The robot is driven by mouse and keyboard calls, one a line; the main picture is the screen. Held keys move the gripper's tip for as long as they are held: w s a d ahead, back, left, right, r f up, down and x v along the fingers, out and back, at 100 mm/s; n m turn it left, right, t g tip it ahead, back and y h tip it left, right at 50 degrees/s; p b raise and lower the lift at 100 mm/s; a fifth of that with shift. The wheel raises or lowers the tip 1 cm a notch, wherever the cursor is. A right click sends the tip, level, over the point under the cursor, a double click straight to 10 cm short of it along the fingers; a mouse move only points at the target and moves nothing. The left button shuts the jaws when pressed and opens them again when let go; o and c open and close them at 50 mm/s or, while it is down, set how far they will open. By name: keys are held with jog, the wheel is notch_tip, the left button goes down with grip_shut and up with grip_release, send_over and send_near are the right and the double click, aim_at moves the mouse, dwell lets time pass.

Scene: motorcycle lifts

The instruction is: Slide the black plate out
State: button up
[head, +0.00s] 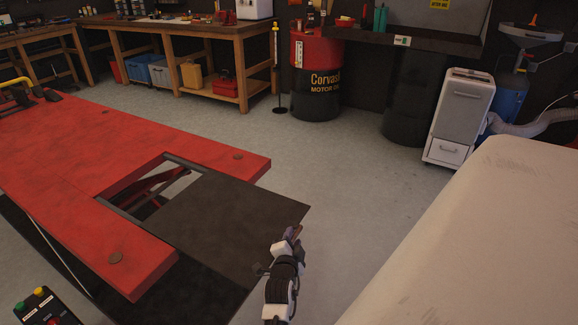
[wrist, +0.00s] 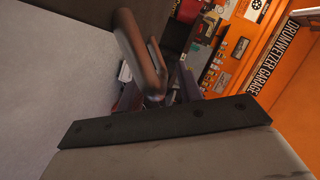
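The black plate (head: 225,222) is a flat dark panel at the end of the red lift table (head: 200,142). It sits between the table's two red arms and sticks out past their ends on the right. An open gap (head: 172,192) shows the lift frame and floor between the plate's inner edge and the red deck.
A large pale covered surface (head: 480,240) fills the lower right. A control box with coloured buttons (head: 45,308) is at the lower left. Workbenches, an oil drum (head: 316,75) and a white cabinet (head: 460,117) stand behind. The grey floor beyond the plate is clear.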

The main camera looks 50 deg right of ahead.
jog(key=b+v, duration=0.3)
jog(key=v, duration=1)
jog(key=shift+r, duration=0.1)
